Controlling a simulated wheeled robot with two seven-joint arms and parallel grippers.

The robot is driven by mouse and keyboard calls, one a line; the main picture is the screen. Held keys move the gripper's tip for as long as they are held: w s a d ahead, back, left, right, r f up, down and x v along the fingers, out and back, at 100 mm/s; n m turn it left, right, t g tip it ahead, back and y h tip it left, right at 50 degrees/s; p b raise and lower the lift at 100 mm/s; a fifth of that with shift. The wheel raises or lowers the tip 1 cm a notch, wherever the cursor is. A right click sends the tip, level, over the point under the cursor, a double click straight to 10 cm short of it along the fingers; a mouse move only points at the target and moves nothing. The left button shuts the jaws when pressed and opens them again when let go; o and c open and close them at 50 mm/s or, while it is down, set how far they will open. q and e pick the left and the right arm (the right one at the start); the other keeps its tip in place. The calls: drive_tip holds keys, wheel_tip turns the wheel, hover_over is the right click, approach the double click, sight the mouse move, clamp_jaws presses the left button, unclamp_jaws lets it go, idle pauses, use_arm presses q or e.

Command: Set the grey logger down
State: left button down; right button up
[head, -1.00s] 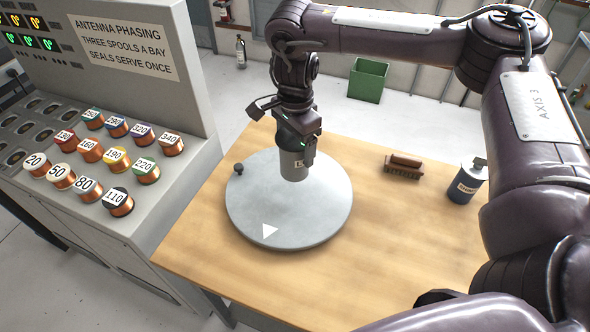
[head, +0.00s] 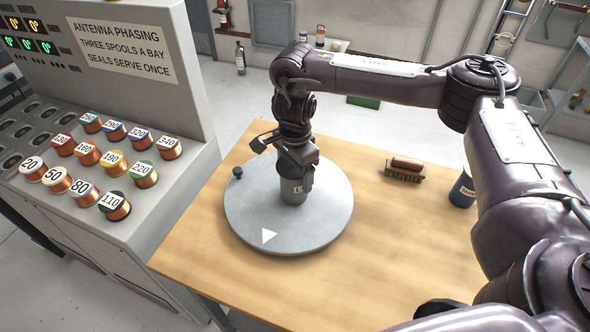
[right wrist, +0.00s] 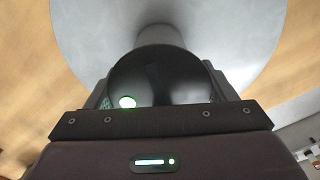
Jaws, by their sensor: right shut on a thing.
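The grey logger (head: 294,191) is a small upright grey cylinder with a pale label. It is at the middle of the round grey turntable (head: 250,225), which has a white triangle and a small dark knob. My right gripper (head: 296,172) is shut on the logger's upper part from above. In the right wrist view the logger (right wrist: 160,75) shows a dark round top with a green light between the fingers. Its base looks at or very near the turntable's surface; contact is hard to tell. My left gripper is not in view.
At left a grey console (head: 110,245) holds several numbered copper spools. The table front is clear.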

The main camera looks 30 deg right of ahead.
drive_tip(key=o, duration=0.9)
drive_tip(key=shift+o, duration=1.3)
drive_tip(key=shift+r, duration=0.5)
wheel_tip(320, 180, up, 11)
drive_tip(key=shift+r+p, duration=0.15)
drive_tip(key=shift+p, duration=0.95)
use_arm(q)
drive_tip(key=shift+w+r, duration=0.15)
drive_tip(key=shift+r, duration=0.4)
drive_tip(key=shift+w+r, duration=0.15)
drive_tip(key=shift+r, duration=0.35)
